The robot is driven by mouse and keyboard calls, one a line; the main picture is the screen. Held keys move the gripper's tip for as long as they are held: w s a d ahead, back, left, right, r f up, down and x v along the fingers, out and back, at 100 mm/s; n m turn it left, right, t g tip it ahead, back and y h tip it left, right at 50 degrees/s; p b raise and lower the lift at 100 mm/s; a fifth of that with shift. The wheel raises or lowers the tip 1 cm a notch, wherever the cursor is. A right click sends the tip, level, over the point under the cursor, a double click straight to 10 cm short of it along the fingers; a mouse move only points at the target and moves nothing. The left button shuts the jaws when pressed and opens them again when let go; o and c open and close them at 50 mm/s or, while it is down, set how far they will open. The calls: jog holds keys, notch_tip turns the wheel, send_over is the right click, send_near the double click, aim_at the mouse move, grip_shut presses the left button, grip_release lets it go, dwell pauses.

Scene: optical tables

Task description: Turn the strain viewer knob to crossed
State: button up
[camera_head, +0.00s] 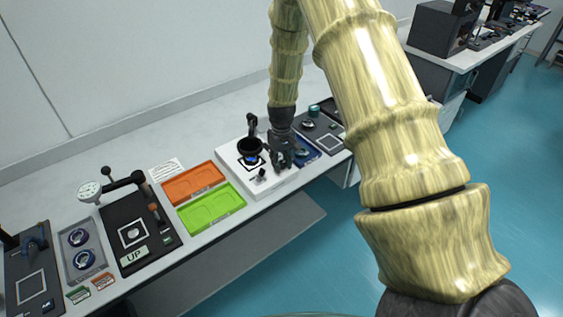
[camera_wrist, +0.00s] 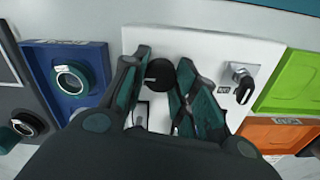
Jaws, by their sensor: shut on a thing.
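The strain viewer (camera_head: 284,190) is a white box on the bench with a black round eyepiece or cup (camera_head: 249,152) on top. My gripper (camera_head: 283,160) is over its front right part, pointing down. In the wrist view, a black round knob (camera_wrist: 159,72) sits between the two fingers of my gripper (camera_wrist: 163,85), which are shut on it. The knob is hidden behind my gripper in the head view. A small switch-like metal lever (camera_wrist: 242,80) with a small label stands apart from the fingers on the white top (camera_wrist: 200,45). The knob's pointing direction is too small to tell.
Green (camera_head: 212,208) and orange (camera_head: 193,184) trays lie left of the viewer. A blue tray (camera_wrist: 60,52) with a round part lies on its other side, close to my gripper. The bench behind is clear.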

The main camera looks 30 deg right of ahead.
aim_at(281, 162)
jog(key=shift+w+d+r, duration=0.1)
jog(key=shift+w+r, duration=0.05)
jog(key=shift+w, duration=0.1)
jog(key=o, duration=1)
jog(key=shift+s, duration=0.1)
notch_tip(281, 162, up, 12)
jog(key=shift+f, duration=0.1)
